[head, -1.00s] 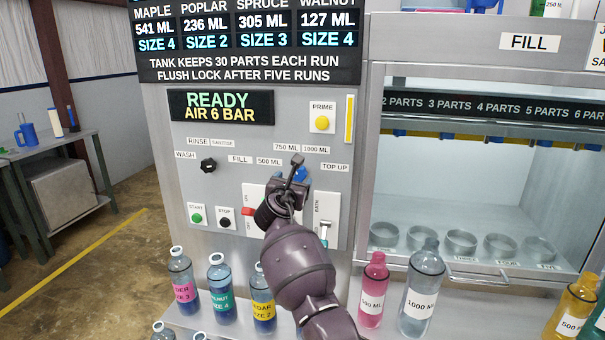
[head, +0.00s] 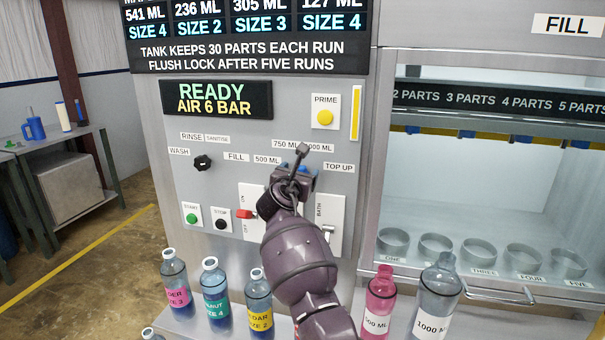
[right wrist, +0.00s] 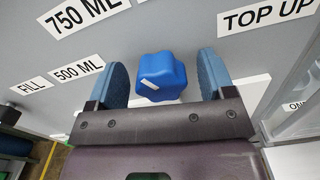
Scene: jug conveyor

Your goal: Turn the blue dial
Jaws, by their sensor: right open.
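The blue dial (right wrist: 161,77) is a lobed knob on the grey machine panel, with a white mark on its lower edge in the right wrist view. The labels FILL, 500 ML, 750 ML, 1000 ML and TOP UP sit around it. My right gripper (right wrist: 166,80) is open, with one finger on each side of the dial and a gap on both sides. In the head view my right gripper (head: 293,172) stands in front of the panel and hides nearly all of the dial. My left gripper is not in view.
A black dial (head: 202,163), a green start button (head: 192,218) and a red switch (head: 245,214) are left of my right arm. Several bottles, including a pink one (head: 381,294), stand on the ledge below. A glass-fronted fill bay (head: 480,210) is on the right.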

